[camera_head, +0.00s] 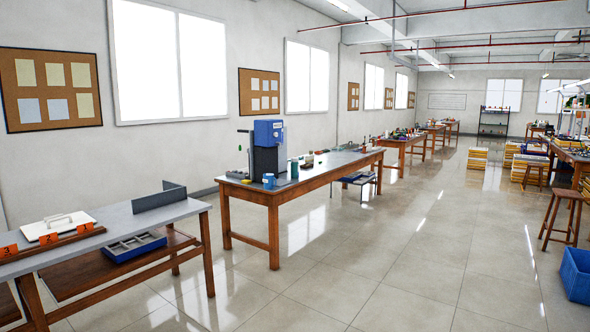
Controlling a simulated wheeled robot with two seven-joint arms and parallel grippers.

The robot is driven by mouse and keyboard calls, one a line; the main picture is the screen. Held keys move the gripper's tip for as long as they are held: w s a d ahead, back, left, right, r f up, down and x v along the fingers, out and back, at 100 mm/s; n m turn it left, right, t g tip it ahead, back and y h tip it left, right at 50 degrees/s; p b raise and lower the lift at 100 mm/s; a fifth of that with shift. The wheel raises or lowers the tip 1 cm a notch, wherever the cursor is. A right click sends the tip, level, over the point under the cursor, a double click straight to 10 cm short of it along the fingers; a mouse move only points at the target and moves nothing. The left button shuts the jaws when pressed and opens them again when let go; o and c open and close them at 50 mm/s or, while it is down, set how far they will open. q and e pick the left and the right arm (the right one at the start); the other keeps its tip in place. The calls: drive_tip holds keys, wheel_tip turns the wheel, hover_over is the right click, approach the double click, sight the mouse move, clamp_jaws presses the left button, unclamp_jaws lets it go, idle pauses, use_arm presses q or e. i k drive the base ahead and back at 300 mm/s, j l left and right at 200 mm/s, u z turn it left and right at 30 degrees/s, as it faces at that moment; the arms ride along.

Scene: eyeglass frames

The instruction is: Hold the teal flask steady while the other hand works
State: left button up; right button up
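Neither of my grippers is in the head view. No teal flask can be made out for certain. A small teal-green cylinder (294,169) stands upright on the second wooden table (300,187), just right of a blue machine (268,134). A small blue container (268,181) stands in front of that machine. Both are too small to tell what they are. Nothing is seen holding either one.
A nearer grey-topped bench (130,222) at the left holds a white lidded panel (58,226) and orange number markers (48,239). A blue tray (135,246) sits below. A wooden stool (562,216) and blue crate (576,274) stand at right. The middle floor is clear.

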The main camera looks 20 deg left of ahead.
sight(294, 166)
drive_tip(key=i+u, duration=0.4)
drive_tip(key=i, duration=4.5)
